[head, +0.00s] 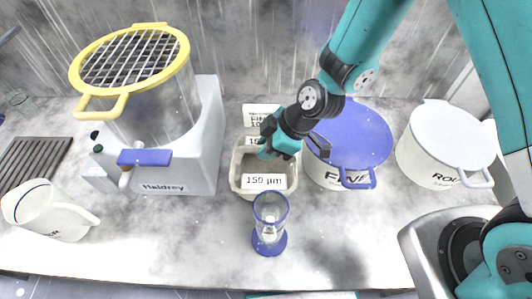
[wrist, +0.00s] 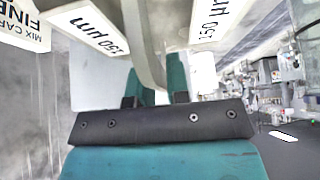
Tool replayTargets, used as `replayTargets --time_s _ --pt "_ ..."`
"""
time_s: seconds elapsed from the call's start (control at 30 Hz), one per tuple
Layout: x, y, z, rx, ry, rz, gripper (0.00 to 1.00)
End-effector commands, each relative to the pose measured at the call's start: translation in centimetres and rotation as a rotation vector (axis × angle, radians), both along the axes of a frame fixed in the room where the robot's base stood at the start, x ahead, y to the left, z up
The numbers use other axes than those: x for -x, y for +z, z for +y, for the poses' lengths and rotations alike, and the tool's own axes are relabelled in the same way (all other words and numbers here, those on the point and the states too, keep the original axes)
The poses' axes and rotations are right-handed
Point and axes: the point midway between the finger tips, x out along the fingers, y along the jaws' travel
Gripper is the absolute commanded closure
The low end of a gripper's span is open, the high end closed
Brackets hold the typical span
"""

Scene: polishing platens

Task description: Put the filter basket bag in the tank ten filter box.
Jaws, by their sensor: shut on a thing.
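A cream square basket (head: 238,181) with white "150 µm" labels, which looks like the filter basket bag, is at the middle of the bench in the head view. My gripper (head: 268,146) is over it, with its teal fingers at its upper part. In the wrist view, a beige curved band of the basket (wrist: 147,48) runs between my gripper's fingers (wrist: 158,80), and they are shut on it. I cannot tell whether the basket is touching the bench. No container is clearly readable as the tank ten filter box; a white card reading "FINE 10" (head: 262,114) stands behind the basket.
A blue-lidded "FINE" pot (head: 362,140) is close right of the basket, and a white pot (head: 440,150) is farther right. A blue-rimmed glass (head: 269,212) stands in front. The machine with a yellow-rimmed tank (head: 155,110) is left. A white jug (head: 50,212) is front left.

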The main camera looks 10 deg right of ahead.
Motion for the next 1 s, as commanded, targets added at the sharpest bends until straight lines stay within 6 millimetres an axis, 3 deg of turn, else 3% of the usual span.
replayTargets --time_s 0.3,0.7,0.73,0.83,1.0 --pt "0.1 -3.4 0.0 0.001 -0.001 0.003 1.00" --pt "0.0 -4.1 0.0 -0.001 0.000 0.000 1.00" --pt "0.0 -4.1 0.0 0.000 0.000 0.000 0.81" --pt "0.0 -4.0 0.0 0.000 0.000 0.000 0.58" --pt "0.0 -3.9 0.0 0.000 0.000 0.000 0.58"
